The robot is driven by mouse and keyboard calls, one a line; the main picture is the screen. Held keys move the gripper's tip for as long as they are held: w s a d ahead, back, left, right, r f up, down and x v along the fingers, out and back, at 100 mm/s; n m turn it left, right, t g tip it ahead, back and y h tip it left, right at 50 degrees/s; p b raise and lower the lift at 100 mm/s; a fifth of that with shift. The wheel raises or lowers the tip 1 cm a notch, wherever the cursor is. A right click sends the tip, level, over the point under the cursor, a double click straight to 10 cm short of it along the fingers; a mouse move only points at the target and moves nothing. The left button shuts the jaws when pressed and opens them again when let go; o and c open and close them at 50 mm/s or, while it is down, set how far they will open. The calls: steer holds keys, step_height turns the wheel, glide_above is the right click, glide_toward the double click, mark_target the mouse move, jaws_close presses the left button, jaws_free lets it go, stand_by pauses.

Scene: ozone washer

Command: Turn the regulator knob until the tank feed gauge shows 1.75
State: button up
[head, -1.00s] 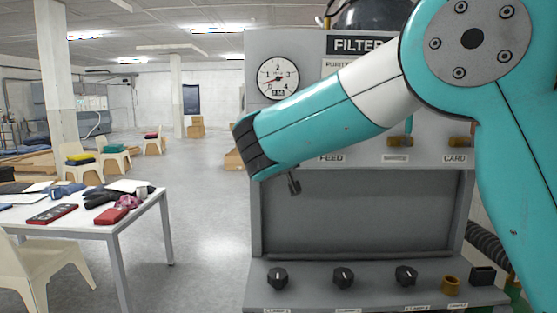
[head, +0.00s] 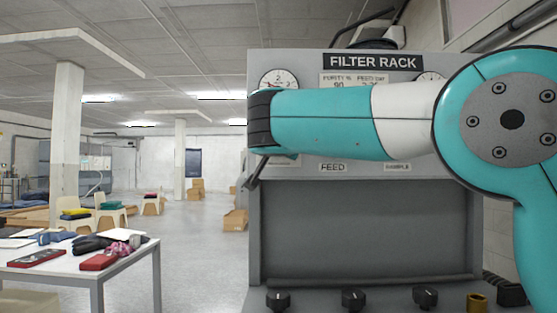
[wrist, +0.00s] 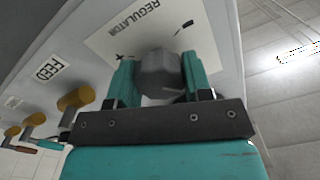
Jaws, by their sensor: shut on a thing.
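The regulator knob (wrist: 160,74) is a grey faceted knob on a pale plate marked REGULATOR, with plus and minus marks. In the wrist view my gripper (wrist: 161,66) has its two teal fingers on either side of the knob, closed on it. In the head view my arm hides the knob and most of my gripper. A round white gauge (head: 278,77) shows only its upper part above my arm; its lower part and reading are hidden. A second gauge (head: 430,77) at the right is mostly covered by my arm. I cannot tell which one is the tank feed gauge.
The grey FILTER RACK panel (head: 370,240) stands in front, with several dark knobs along its lower ledge. Yellow valve handles (wrist: 76,98) sit beside the FEED label (wrist: 48,68). A cluttered white table (head: 65,273) stands at left. The floor between is clear.

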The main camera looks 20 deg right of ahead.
steer(key=shift+r+m+b, duration=0.1)
steer(key=shift+m+b, duration=0.6)
steer(key=shift+m, duration=0.3)
steer(key=o, duration=0.9)
steer(key=shift+d, duration=0.1)
steer(key=shift+s, duration=0.1)
steer(key=b+v, duration=0.4)
steer(key=v, duration=1.3)
steer(key=shift+s, duration=0.1)
